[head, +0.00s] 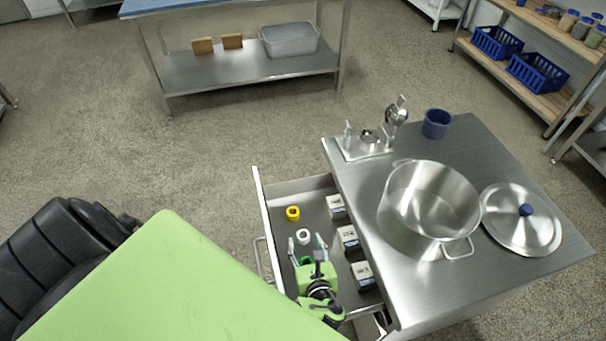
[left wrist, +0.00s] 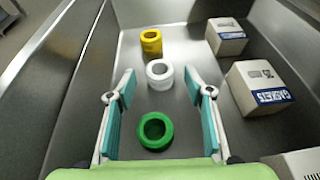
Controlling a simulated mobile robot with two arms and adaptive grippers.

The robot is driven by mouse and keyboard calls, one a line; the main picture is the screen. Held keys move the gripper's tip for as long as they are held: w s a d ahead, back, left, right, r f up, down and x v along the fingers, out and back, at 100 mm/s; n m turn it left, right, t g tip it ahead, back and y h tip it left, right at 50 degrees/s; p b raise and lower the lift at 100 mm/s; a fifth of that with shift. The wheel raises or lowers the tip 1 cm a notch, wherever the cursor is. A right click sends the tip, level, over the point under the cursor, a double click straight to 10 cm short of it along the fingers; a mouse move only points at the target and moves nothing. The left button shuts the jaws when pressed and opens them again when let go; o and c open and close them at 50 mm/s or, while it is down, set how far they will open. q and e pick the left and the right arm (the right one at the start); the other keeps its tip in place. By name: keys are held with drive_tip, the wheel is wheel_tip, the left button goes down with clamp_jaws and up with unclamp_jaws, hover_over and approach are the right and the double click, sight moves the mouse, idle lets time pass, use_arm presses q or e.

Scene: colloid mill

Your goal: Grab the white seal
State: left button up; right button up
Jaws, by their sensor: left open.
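The white seal (head: 303,236) is a small white ring in the open drawer. In the left wrist view the white seal (left wrist: 159,74) lies on the drawer floor, between a yellow seal (left wrist: 151,42) farther off and a green seal (left wrist: 155,131) nearer. My left gripper (head: 307,243) is open and points down into the drawer. In the left wrist view its two teal-padded fingers (left wrist: 163,93) stand apart on either side, with the white seal showing between and just beyond the tips. It holds nothing. My right gripper is not in view.
Several gasket boxes (left wrist: 261,88) stand along the drawer's right side. The metal drawer walls (head: 261,208) are close around the gripper. On the steel counter above are a large pot (head: 428,205), a lid (head: 520,220) and a blue cup (head: 437,124).

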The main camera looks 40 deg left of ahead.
sight(303, 237)
use_arm(q)
drive_tip(key=shift+x, duration=1.35)
drive_tip(key=c, duration=1)
